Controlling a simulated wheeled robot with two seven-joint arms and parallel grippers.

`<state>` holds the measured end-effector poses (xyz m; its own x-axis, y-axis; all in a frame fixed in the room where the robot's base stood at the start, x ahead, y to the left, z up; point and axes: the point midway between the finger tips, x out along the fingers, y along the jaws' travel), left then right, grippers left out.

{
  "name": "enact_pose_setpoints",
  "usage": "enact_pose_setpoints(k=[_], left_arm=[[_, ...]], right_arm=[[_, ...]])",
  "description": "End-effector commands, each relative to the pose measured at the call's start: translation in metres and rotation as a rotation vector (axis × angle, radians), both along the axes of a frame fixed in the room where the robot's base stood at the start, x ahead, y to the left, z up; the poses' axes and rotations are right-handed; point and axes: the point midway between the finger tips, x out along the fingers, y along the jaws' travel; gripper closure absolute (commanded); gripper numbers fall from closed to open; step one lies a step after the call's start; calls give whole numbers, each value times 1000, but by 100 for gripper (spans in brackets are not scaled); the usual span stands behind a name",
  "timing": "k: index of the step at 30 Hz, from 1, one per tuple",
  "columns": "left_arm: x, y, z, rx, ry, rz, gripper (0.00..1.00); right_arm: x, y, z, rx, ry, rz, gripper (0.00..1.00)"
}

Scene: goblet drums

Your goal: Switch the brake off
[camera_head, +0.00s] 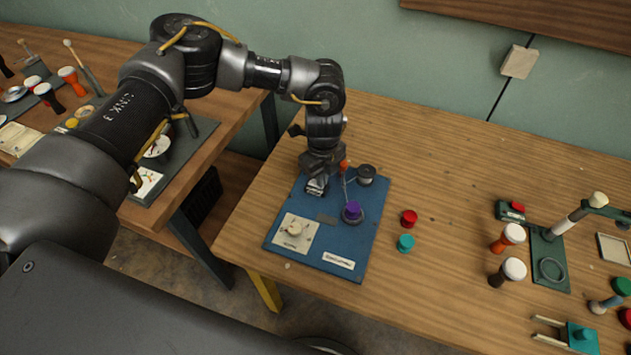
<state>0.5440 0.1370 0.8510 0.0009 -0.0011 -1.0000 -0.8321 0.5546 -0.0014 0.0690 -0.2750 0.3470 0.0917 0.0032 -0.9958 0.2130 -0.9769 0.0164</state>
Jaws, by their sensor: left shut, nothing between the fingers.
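A blue panel (330,258) lies on the wooden table. It carries a cream plate with a round knob (294,229) at its near left, a purple cap (352,209) on a dark round base, a grey spool-like part (366,173) at the back right and a white label (338,260) too small to read. My left gripper (317,187) points down over the panel's back left part, shut and empty. It hides what lies under it, and I cannot tell if it touches anything. A small orange-red piece (344,165) shows beside it. I cannot tell which part is the brake. My right gripper is out of view.
A red cap (409,218) and a teal cap (405,243) lie right of the panel. Orange and black goblet drums (503,240) stand further right, near a green stand (549,262). A second table with gauges is at the left. The table's back middle is clear.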

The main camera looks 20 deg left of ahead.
Motion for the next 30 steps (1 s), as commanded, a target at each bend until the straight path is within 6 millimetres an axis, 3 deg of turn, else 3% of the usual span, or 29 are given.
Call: enact_pose_setpoints(k=[8,30], left_arm=[[-1,1,1,3,1,1,100],[-1,0,63,1,2,0,100]], right_arm=[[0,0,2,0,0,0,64],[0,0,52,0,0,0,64]])
